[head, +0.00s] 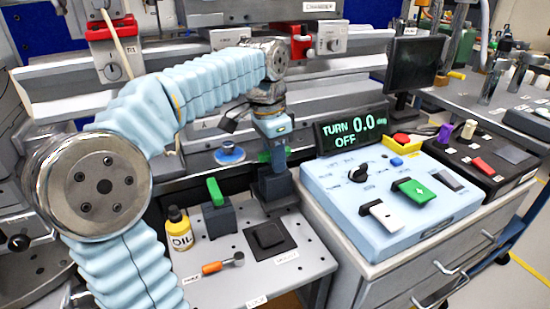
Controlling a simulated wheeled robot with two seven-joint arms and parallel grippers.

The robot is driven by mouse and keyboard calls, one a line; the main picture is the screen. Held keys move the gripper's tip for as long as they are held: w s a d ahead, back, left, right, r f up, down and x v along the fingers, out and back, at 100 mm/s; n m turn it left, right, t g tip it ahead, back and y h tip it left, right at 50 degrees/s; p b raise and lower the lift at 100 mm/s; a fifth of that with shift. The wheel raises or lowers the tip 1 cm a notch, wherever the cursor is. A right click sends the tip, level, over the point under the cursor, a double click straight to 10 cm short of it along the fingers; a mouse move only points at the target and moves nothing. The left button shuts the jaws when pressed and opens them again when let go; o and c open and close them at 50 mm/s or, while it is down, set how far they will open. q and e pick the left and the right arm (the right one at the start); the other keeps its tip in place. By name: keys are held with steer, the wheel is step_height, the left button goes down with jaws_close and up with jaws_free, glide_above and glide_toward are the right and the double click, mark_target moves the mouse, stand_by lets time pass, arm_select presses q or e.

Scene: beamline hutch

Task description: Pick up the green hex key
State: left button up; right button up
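My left gripper (276,151) points down at the back of the grey work plate, directly above a dark block (277,191). A green piece (264,156) shows beside its fingers, just above that block; it may be the green hex key. The fingers hide most of it, so I cannot tell whether they are closed on it. Another green upright piece (215,191) stands in a grey block (219,218) to the left, apart from the gripper. My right gripper is out of view.
On the plate are a yellow oil bottle (180,229), an orange-handled tool (222,263) and a black square pad (268,236). A light-blue control box (390,205) and a "TURN 0.0 OFF" display (350,129) stand right. A rail (90,75) runs behind.

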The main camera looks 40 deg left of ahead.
arm_select(q)
jaws_close()
steer(key=shift+r, duration=5)
